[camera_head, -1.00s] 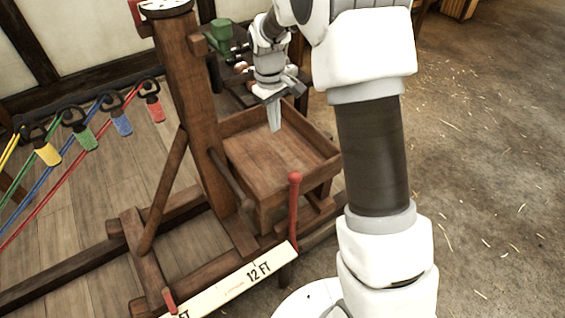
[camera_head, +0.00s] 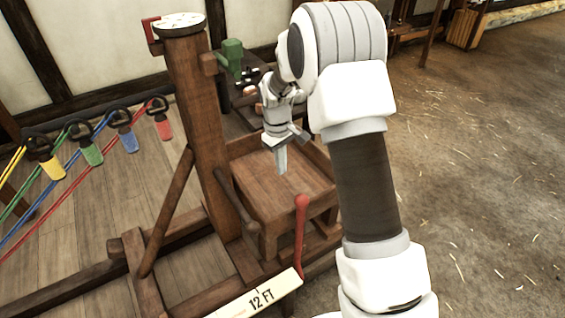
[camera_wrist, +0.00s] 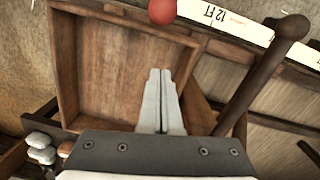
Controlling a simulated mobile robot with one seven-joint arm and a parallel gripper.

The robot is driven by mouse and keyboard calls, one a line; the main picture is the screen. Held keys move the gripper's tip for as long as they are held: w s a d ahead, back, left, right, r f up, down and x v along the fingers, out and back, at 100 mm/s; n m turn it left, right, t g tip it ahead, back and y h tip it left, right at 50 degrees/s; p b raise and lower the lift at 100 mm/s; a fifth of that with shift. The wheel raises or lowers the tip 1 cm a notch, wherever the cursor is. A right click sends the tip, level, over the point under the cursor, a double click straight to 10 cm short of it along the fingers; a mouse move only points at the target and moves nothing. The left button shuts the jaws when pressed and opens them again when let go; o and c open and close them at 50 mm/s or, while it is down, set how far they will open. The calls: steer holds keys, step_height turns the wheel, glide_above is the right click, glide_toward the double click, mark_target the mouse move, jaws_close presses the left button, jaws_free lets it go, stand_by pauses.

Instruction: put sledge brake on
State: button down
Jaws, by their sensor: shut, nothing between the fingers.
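The sledge is a brown wooden frame with a thick post (camera_head: 203,110) and an open wooden tray (camera_head: 322,208). A red lever with a round knob (camera_head: 301,230) stands upright at the tray's front corner; its knob also shows at the top of the wrist view (camera_wrist: 162,11). A dark wooden lever (camera_head: 238,205) slants beside the post, and in the wrist view (camera_wrist: 258,75) it lies to the right. Which lever is the brake is not marked. My gripper (camera_head: 282,170) is shut and empty above the tray, apart from both levers; its fingers show over the tray in the wrist view (camera_wrist: 160,75).
A white board marked 12 FT (camera_head: 255,297) lies along the front. Yellow, green, blue and red ropes with coloured tags (camera_head: 90,154) run at left. A green device (camera_head: 232,57) sits behind the post. The straw-strewn floor (camera_head: 480,190) at right is open.

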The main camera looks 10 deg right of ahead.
steer(key=s+d+f+b, duration=0.2)
steer(key=s+f, duration=0.1)
steer(key=f, duration=0.3)
steer(key=shift+s+d, duration=0.2)
steer(key=shift+d, duration=0.05)
